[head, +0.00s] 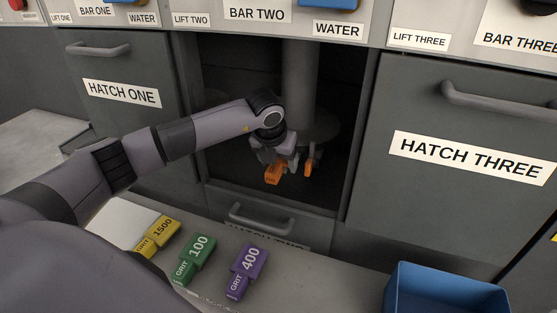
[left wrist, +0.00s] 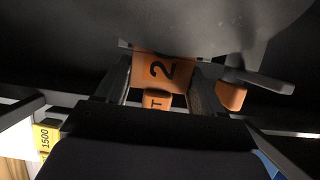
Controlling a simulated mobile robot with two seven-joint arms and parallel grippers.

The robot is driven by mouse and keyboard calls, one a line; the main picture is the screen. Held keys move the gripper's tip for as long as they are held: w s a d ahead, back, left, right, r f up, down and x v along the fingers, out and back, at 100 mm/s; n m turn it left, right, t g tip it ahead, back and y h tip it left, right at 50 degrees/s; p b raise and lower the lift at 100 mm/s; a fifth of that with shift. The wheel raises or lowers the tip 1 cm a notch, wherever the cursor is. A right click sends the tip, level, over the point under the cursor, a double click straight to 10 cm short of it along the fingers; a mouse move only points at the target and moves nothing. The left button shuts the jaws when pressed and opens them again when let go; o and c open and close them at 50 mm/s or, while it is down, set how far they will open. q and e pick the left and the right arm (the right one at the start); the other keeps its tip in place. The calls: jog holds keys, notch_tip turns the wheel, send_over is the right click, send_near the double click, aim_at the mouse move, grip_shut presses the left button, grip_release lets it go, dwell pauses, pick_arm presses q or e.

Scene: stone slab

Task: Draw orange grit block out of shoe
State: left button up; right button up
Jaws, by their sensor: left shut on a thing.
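My left gripper (head: 288,165) is inside the open middle bay, below a grey round column. It is shut on the orange grit block (head: 274,174). In the left wrist view the orange block (left wrist: 165,72) shows a black "2", and its narrower tab with a "T" lies between the fingers (left wrist: 164,88). A grey round head (left wrist: 225,28) is just beyond the block. The shoe is mostly hidden, and I cannot tell how far the block sits in it. An orange-tipped grey lever (left wrist: 265,82) is to the right of the block. My right gripper is not in view.
On the ledge lie a yellow 1500 block (head: 163,232), a green 100 block (head: 197,253) and a purple 400 block (head: 248,265). A blue bin (head: 440,290) stands at front right. Hatch one (head: 125,110) and hatch three (head: 460,150) are shut beside the bay.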

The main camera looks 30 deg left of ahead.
aim_at(271, 173)
pick_arm(q)
jog(key=shift+s+d+p, duration=0.15)
jog(key=shift+s+d, duration=0.05)
jog(key=shift+s, duration=0.65)
jog(key=shift+s+d+p, duration=0.15)
jog(key=shift+s+d, duration=0.05)
jog(key=shift+s, duration=0.6)
jog(key=shift+s+d+p, duration=0.15)
jog(key=shift+s+d, duration=0.05)
jog(key=shift+s, duration=0.65)
jog(key=shift+r, duration=0.15)
jog(key=shift+s+d+r+p, duration=0.15)
jog(key=shift+s+r+p, duration=0.45)
jog(key=shift+s+r, duration=0.15)
jog(key=shift+s+d+r+p, duration=0.2)
jog(key=shift+s+r+p, duration=0.15)
jog(key=shift+s+r, duration=0.35)
